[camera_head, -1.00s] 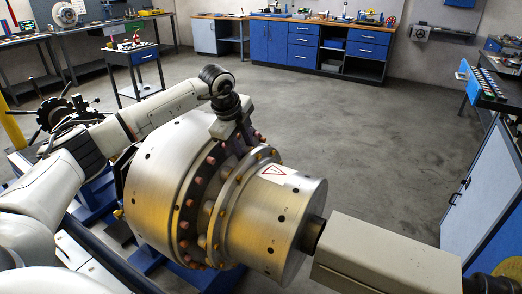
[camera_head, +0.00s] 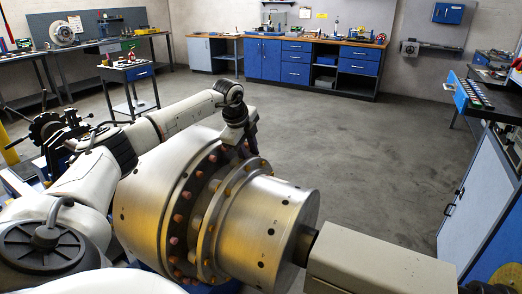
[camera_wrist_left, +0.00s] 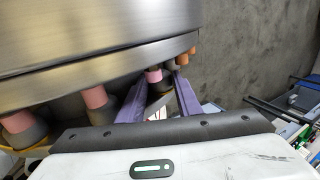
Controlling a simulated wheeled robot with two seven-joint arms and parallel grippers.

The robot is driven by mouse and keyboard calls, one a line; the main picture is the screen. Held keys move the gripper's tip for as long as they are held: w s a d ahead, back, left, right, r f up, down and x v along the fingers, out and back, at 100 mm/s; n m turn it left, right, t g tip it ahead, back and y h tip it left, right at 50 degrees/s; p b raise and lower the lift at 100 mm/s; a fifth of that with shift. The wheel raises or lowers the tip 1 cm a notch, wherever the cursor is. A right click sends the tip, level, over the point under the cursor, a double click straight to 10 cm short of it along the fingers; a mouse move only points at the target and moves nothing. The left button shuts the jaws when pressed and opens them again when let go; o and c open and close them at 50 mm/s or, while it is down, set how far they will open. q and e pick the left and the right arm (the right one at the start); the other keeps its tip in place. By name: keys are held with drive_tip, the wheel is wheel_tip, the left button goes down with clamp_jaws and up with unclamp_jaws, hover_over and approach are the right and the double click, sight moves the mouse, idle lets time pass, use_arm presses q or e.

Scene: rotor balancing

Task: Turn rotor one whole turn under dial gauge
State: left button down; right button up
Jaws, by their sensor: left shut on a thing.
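The rotor (camera_head: 150,200) is a large brushed-metal drum with a smaller stepped drum (camera_head: 270,230) at its right end. A ring of pink-tipped studs (camera_head: 178,218) runs around its middle. My left arm reaches over the rotor from the left. My left gripper (camera_head: 248,148) is at the top far side of the stud ring. In the left wrist view its purple fingers (camera_wrist_left: 160,98) straddle a grey stud with a pink tip (camera_wrist_left: 153,75) and are shut on it. The contact is partly hidden. I cannot make out a dial gauge. My right gripper is out of view.
A beige block (camera_head: 375,262) stands at the rotor's right end, joined by a dark shaft (camera_head: 304,245). A blue-and-grey cabinet (camera_head: 480,200) is at right. Blue drawers (camera_head: 297,62) line the back wall. A small cart (camera_head: 128,72) stands at back left. The floor between is clear.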

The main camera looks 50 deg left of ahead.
use_arm(q)
drive_tip(key=shift+w+a+r, duration=0.2)
drive_tip(key=shift+w+a, duration=0.05)
drive_tip(key=shift+w, duration=0.05)
drive_tip(key=c, duration=1.3)
unclamp_jaws()
drive_tip(key=shift+f, duration=0.1)
drive_tip(key=shift+d, duration=0.1)
drive_tip(key=v, duration=1)
drive_tip(key=shift+s, duration=0.1)
drive_tip(key=shift+c, duration=0.4)
